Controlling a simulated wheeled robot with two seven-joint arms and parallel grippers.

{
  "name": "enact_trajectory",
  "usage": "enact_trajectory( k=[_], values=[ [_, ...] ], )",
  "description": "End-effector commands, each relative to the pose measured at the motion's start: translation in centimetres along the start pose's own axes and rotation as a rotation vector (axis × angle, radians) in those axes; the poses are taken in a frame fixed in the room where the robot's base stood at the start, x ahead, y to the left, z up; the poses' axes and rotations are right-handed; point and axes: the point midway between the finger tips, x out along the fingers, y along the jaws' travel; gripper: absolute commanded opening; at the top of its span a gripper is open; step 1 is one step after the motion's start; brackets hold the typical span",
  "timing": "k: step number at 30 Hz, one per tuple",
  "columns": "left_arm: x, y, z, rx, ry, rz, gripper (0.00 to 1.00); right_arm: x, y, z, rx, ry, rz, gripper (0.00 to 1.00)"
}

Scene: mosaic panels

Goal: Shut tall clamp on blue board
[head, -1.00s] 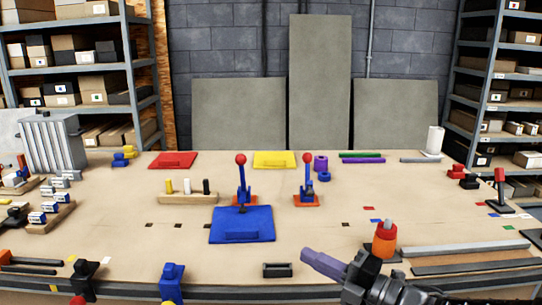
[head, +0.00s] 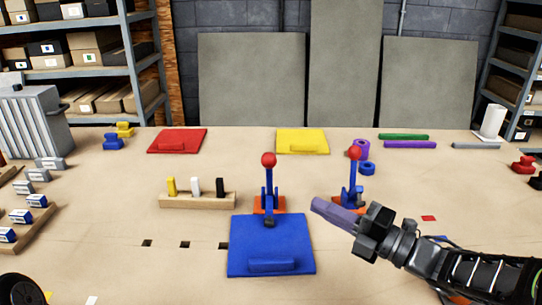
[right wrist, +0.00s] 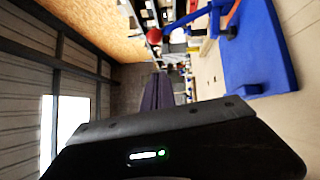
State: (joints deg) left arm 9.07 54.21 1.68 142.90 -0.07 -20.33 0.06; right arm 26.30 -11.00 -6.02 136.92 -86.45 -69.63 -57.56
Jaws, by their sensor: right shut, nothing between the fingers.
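The blue board (head: 290,236) lies flat in the middle of the table, with a raised bar near its front edge. A clamp (head: 268,190) with a red ball knob, blue lever and orange base stands at the board's back edge. Its lever is upright, and its dark tip is over the board's back edge. My right gripper (head: 318,206) is shut and empty, right of the clamp and beyond the board's back right corner. My left gripper is not seen.
A second similar clamp (head: 352,185) stands to the right, partly behind my right gripper. A wooden block with pegs (head: 196,200) is to the left. Red (head: 177,140) and yellow (head: 302,141) boards lie behind.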

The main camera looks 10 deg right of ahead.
Motion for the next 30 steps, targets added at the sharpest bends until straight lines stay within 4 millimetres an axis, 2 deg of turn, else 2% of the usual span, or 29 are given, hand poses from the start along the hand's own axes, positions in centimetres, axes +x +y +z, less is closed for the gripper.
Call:
enact_trajectory(
  k=[17, 23, 30],
  values=[
    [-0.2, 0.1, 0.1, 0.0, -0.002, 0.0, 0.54, 0.6, 0.1, 0.0, 0.0, 0.0, 0.001, 0.0],
    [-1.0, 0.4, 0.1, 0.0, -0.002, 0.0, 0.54, 2.9, 0.2, -0.1, 0.002, 0.003, 0.0, 0.0],
    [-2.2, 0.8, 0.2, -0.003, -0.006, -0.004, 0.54, 7.7, 0.3, -0.1, 0.003, 0.005, 0.0, 0.0]
  ],
)
